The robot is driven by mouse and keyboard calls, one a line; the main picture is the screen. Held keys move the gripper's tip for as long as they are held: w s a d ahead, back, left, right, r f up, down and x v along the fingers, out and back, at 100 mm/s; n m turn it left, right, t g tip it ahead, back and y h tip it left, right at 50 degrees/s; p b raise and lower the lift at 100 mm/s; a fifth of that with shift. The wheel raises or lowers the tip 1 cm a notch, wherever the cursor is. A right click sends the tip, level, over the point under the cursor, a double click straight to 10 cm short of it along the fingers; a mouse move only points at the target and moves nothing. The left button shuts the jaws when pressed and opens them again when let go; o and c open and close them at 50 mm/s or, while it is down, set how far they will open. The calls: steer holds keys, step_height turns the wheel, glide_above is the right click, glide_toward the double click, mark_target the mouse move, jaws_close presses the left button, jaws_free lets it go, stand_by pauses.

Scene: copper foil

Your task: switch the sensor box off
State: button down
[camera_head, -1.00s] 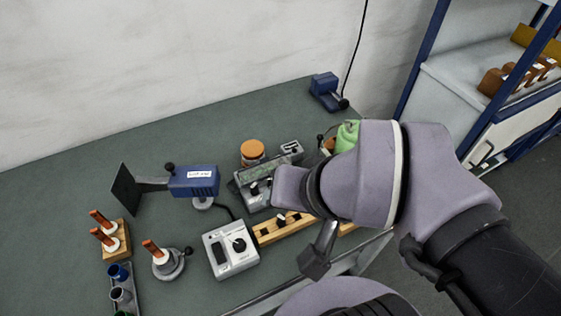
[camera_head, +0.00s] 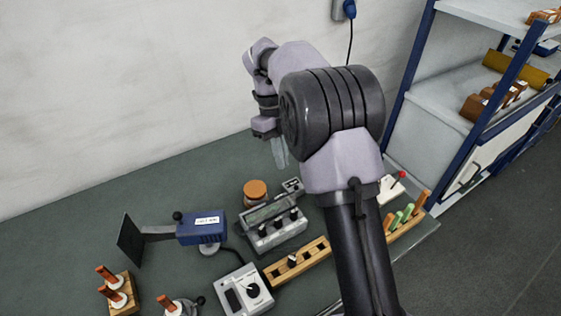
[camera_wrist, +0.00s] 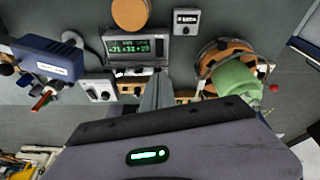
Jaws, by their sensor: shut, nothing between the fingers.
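No legible label says which unit is the sensor box. A blue box with a white label (camera_head: 203,228) and a dark plate on its arm stands at left. A cable runs from near it to a pale control box (camera_head: 246,288) with a dark switch and a round knob. A grey display unit (camera_head: 268,226) has a row of knobs, and its green digits show in the wrist view (camera_wrist: 138,47). A small switch box (camera_head: 293,186) sits behind it. My gripper (camera_head: 280,154) is shut and empty, pointing down above the bench behind the display unit.
An orange-lidded jar (camera_head: 255,193) stands beside the display unit. A wooden rail (camera_head: 312,253) lies in front. Copper-coloured pieces (camera_head: 110,275) stand at left. A green item (camera_wrist: 235,80) lies at right in the wrist view. Shelving (camera_head: 440,90) stands at right.

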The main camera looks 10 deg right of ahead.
steer(key=f, duration=0.1)
steer(key=m, duration=0.1)
steer(key=w+f+m, duration=0.1)
steer(key=shift+d+f+g, duration=0.25)
steer(key=shift+f+g, duration=0.05)
steer(key=shift+f, duration=0.05)
steer(key=shift+f, duration=0.1)
steer(key=b+x, duration=0.4)
steer(key=x, duration=0.5)
steer(key=shift+s+d+f+b, duration=0.1)
steer(key=shift+s+f+b, duration=0.1)
steer(key=shift+f+b, duration=0.15)
